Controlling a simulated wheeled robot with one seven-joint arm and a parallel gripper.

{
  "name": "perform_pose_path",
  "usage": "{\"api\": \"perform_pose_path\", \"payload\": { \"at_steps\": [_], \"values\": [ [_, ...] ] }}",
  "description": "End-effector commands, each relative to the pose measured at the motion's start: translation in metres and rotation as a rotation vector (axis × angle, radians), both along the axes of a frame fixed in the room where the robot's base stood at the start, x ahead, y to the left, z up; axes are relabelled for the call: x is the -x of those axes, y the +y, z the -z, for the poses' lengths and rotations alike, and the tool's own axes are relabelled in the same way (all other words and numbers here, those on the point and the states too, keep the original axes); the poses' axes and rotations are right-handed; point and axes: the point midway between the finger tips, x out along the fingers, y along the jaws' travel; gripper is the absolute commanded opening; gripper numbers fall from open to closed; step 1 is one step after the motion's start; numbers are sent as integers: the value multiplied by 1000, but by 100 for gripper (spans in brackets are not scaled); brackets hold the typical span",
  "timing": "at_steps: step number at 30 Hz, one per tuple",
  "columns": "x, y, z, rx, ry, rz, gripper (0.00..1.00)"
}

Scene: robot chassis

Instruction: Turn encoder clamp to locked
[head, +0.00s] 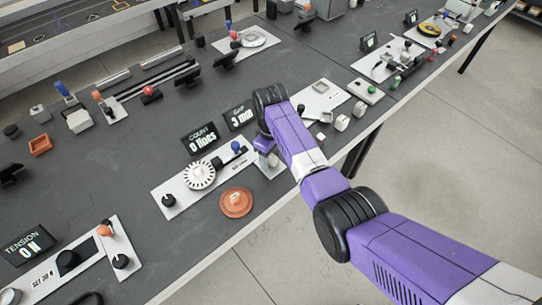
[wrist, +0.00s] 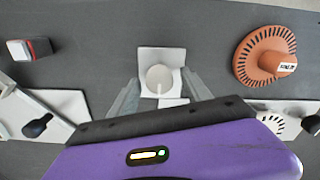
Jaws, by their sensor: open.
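The encoder panel (head: 215,178) is a pale plate carrying a white toothed disc (head: 199,176), a black knob (head: 168,200) and a blue-topped handle (head: 236,147). I cannot read any label that marks the clamp or its position. My gripper (wrist: 160,92) is open above the bench, just right of the panel in the head view. In the wrist view a light grey square piece with a round pale top (wrist: 159,77) lies between the fingers, with no visible grip on it.
An orange slotted disc (head: 236,202) lies in front of the panel, also in the wrist view (wrist: 250,60). Displays read COUNT 0 lines (head: 201,139) and GAP 3 mm (head: 240,115). A red, black and white block (wrist: 30,49) stands at upper left in the wrist view.

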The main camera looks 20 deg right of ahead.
Motion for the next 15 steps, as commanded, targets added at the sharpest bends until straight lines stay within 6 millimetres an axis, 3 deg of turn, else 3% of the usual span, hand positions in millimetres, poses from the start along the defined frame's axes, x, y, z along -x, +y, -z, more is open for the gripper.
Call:
{"api": "perform_pose_path", "payload": {
  "at_steps": [2,10,15],
  "values": [
    [0,0,0,0,0,0,55],
    [0,0,0,0,0,0,2],
    [0,0,0,0,0,4,0]
  ]
}}
